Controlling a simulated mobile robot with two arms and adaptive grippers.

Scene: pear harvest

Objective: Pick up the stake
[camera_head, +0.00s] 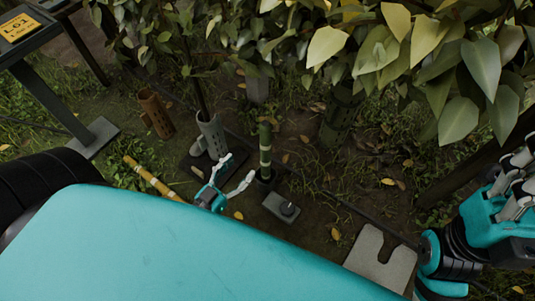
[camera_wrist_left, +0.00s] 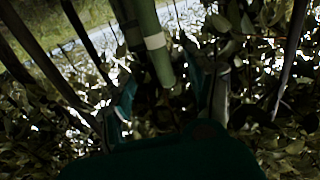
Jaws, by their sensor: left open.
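A green bamboo stake (camera_head: 265,150) with pale yellow bands stands upright in a dark holder on the ground. A yellow-brown bamboo stake (camera_head: 152,178) lies on the ground to the left, its near end hidden behind my arm. My left gripper (camera_head: 240,167) is open and empty, just left of the upright stake and apart from it in the picture. In the left wrist view, a green pole with a pale band (camera_wrist_left: 154,41) reaches down toward the gap between the open fingers (camera_wrist_left: 168,88). My right gripper (camera_head: 518,172) is at the right edge, partly cut off.
A grey perforated tube (camera_head: 211,134) stands behind my left gripper, and a brown tube (camera_head: 156,113) farther left. A small grey block (camera_head: 281,207) lies before the stake. A notched grey plate (camera_head: 381,262) lies at lower right. Leaves (camera_head: 425,40) hang low at upper right.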

